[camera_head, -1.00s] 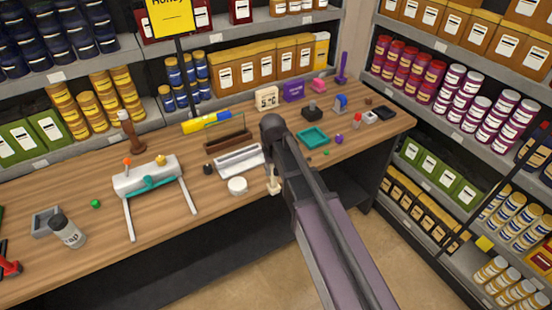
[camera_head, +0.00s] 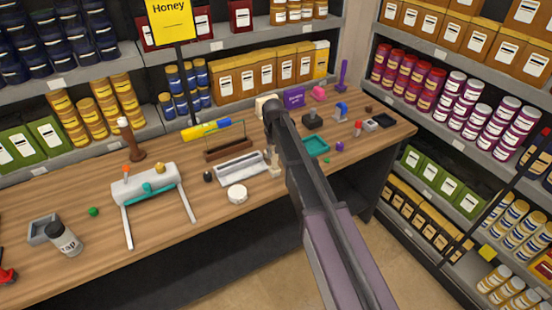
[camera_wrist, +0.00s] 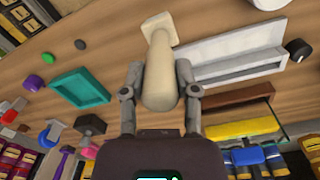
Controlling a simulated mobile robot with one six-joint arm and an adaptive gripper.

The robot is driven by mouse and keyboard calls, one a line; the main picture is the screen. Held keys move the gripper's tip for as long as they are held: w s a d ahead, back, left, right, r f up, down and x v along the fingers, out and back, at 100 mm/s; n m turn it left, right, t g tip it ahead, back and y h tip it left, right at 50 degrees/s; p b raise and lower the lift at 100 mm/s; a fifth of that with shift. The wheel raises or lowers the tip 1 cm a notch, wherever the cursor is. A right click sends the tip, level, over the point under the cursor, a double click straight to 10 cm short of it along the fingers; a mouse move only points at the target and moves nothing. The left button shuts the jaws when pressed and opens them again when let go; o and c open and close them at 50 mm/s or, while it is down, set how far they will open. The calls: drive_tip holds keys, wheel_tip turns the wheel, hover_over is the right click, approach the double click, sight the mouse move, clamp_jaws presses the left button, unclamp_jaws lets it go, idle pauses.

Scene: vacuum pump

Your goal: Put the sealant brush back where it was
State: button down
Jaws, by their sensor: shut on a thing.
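My gripper (camera_wrist: 160,78) is shut on a cream-coloured piece (camera_wrist: 160,72), which I take to be the sealant brush. It has a rounded end between the fingers and a wider, flat, square end pointing away from my palm. In the head view this piece (camera_head: 275,171) shows below my arm, just right of the white tray. My fingers are mostly hidden there behind the arm. I cannot tell whether its flat end touches the table.
The white tray (camera_head: 241,169) is close on the left, with a brown holder (camera_head: 228,152) behind it. A white round tub (camera_head: 237,194) stands in front. A teal tray (camera_head: 316,146) is on the right. Bare wooden table (camera_head: 205,225) lies at the front left.

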sight(275, 157)
drive_tip(key=shift+w, duration=0.55)
wheel_tip(275, 157, down, 4)
drive_tip(key=b, duration=0.3)
drive_tip(key=shift+w+r+b, duration=0.1)
drive_tip(key=shift+r+b, duration=0.05)
drive_tip(key=shift+b, duration=0.2)
drive_tip(key=shift+c, duration=1.8)
unclamp_jaws()
drive_tip(key=shift+r, duration=0.1)
wheel_tip(275, 157, up, 12)
drive_tip(key=p, duration=1.2)
drive_tip(key=shift+a, duration=0.1)
